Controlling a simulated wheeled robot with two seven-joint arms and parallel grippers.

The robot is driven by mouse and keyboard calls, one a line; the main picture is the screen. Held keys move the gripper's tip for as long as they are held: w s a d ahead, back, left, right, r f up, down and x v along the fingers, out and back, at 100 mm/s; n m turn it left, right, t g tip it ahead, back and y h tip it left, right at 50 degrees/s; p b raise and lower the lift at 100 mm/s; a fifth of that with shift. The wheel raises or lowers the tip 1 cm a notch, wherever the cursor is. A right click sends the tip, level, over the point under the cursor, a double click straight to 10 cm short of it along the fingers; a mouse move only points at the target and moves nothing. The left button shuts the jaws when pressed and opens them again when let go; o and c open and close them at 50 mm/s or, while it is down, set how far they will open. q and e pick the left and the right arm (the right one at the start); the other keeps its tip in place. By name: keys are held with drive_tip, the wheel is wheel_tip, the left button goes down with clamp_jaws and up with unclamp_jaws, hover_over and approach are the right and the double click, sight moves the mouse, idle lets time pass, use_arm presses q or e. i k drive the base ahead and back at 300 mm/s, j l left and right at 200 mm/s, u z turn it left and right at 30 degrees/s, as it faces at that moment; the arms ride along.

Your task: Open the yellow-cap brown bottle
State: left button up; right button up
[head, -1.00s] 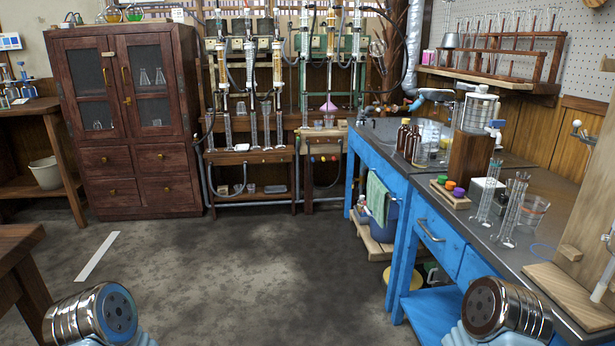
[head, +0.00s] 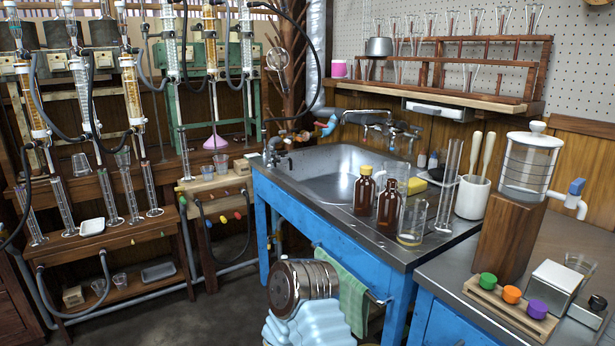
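The yellow-cap brown bottle (head: 365,195) stands upright on the metal top of the blue sink bench, at the front edge of the basin. Its yellow cap (head: 365,170) is on its neck. A second brown bottle (head: 388,208) stands just to its right, with a dark top. Neither of my grippers shows in the head view. Only a chrome and pale blue part of my arm shows at the bottom, in front of the bench.
A glass beaker (head: 412,222) and a tall glass cylinder (head: 449,185) stand right of the bottles. The sink basin (head: 335,178) lies behind. A green towel (head: 345,290) hangs in front. Green, orange and purple caps sit on a wooden block (head: 498,310) at lower right.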

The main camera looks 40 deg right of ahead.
sight(364, 186)
drive_tip(key=i+j+u, duration=0.25)
drive_tip(key=i, duration=0.85)
drive_tip(key=i+l+u, duration=0.1)
drive_tip(key=i+u, duration=0.15)
drive_tip(key=i, duration=0.85)
drive_tip(key=i+z, duration=0.15)
drive_tip(key=z, duration=2.55)
